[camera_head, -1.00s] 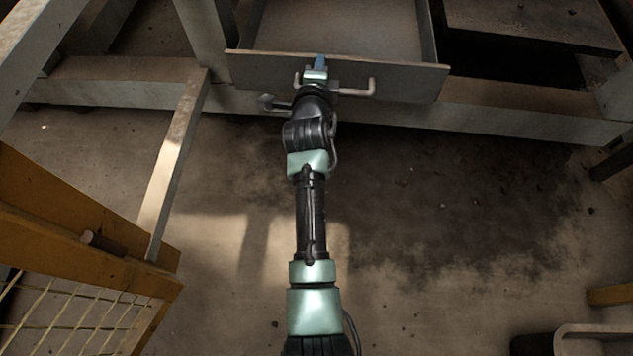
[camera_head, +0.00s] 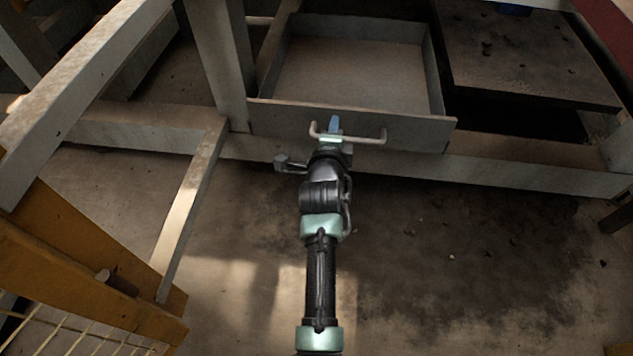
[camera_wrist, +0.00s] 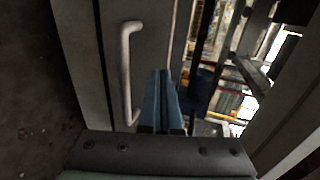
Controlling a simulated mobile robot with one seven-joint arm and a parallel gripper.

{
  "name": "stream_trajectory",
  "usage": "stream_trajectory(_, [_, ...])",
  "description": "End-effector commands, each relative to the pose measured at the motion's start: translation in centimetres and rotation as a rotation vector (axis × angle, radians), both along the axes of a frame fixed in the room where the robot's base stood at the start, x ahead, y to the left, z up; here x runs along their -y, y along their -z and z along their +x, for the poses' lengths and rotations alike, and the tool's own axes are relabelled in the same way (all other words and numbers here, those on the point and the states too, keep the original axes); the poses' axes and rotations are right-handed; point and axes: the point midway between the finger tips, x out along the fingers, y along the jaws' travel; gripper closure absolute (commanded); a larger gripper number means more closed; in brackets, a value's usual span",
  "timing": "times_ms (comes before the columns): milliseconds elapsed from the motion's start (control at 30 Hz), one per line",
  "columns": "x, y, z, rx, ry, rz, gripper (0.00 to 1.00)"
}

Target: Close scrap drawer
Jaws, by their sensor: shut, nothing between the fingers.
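The scrap drawer (camera_head: 352,75) is a grey, empty-looking open box, pulled out part of the way from the frame. Its front panel (camera_head: 425,128) faces me and carries a pale bar handle (camera_head: 375,138). My gripper (camera_head: 334,122) is at the front panel, by the left half of the handle in the head view. In the wrist view, its blue fingers (camera_wrist: 163,98) are together with nothing between them, to the right of the handle (camera_wrist: 127,75). I cannot tell whether the fingertips touch the panel.
Grey beams frame the drawer, with a vertical post (camera_head: 218,60) at its left and a low beam (camera_head: 530,176) below. A dark slab (camera_head: 530,55) lies to the right. An orange frame (camera_head: 75,265) stands at lower left. The floor (camera_head: 460,260) at lower right is mostly clear.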

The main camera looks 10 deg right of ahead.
Motion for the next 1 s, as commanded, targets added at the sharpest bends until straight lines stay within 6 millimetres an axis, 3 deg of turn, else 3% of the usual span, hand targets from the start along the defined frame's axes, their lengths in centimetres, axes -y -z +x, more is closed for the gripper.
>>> stream_trajectory(300, [-1.5, -2.1, -5.7, -0.006, -0.002, -0.001, 1.00])
stream_trajectory(500, [-2.2, -2.7, -8.2, -0.005, 0.000, -0.002, 1.00])
stream_trajectory(700, [-2.5, -2.9, -9.3, -0.004, 0.001, 0.000, 1.00])
stream_trajectory(933, [-2.5, -2.9, -9.4, -0.003, 0.001, 0.001, 1.00])
stream_trajectory(1000, [-2.6, -3.7, -9.2, 0.004, -0.003, -0.009, 1.00])
